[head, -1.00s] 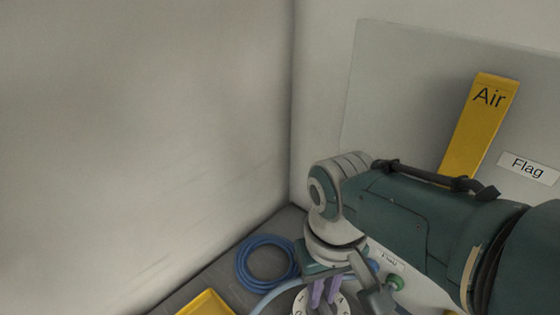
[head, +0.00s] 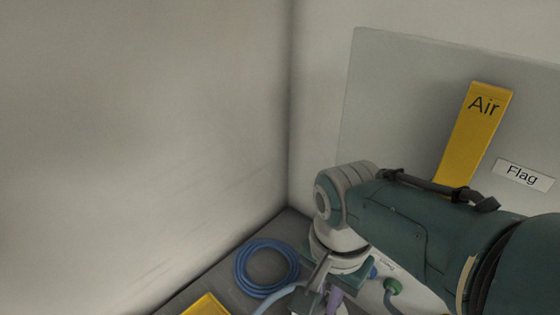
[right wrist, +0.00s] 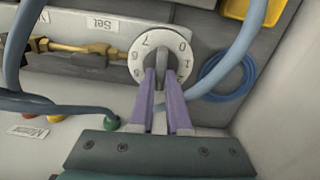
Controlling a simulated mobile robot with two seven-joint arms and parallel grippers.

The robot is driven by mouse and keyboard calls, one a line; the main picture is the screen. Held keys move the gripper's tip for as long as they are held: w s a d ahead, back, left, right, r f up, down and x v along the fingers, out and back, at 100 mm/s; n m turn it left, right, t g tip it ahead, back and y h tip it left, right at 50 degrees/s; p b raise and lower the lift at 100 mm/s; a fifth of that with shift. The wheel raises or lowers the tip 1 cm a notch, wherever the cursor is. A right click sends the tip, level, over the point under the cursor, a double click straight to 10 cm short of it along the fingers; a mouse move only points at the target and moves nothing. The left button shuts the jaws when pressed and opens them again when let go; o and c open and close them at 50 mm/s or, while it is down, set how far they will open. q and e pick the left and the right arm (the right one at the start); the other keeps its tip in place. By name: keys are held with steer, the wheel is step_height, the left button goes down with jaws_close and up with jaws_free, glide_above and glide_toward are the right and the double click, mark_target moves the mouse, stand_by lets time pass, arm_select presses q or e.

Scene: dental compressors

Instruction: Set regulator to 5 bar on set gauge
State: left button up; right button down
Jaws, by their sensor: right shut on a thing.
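In the right wrist view, a round white dial (right wrist: 138,62) with black numbers, 7 near its top, surrounds a grey regulator knob (right wrist: 161,60). My right gripper's purple fingers (right wrist: 163,88) are shut on the knob, one on each side, and cover the lower part of the dial. A "Set" label (right wrist: 101,23) is to the left of the dial; no set gauge face with a needle is clearly visible. In the head view my right gripper (head: 325,302) is at the bottom edge, mostly hidden by my arm. My left gripper is out of view.
A coiled blue hose (head: 267,267) lies near the corner, beside a yellow tray (head: 207,305). A blue-grey hose (right wrist: 232,58) passes close to the right of the dial. A brass fitting (right wrist: 85,48) and green connector (right wrist: 111,122) are at its left. A yellow "Air" strip (head: 473,133) is on the panel.

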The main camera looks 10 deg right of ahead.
steer(key=m, duration=0.5)
steer(key=shift+s+d+m, duration=0.1)
steer(key=shift+s+m, duration=0.1)
steer(key=shift+m, duration=0.1)
steer(key=m, duration=0.5)
steer(key=shift+s, duration=0.2)
steer(key=shift+m, duration=0.3)
steer(key=c, duration=0.9)
jaws_free()
step_height(320, 180, up, 10)
steer(key=p, duration=1)
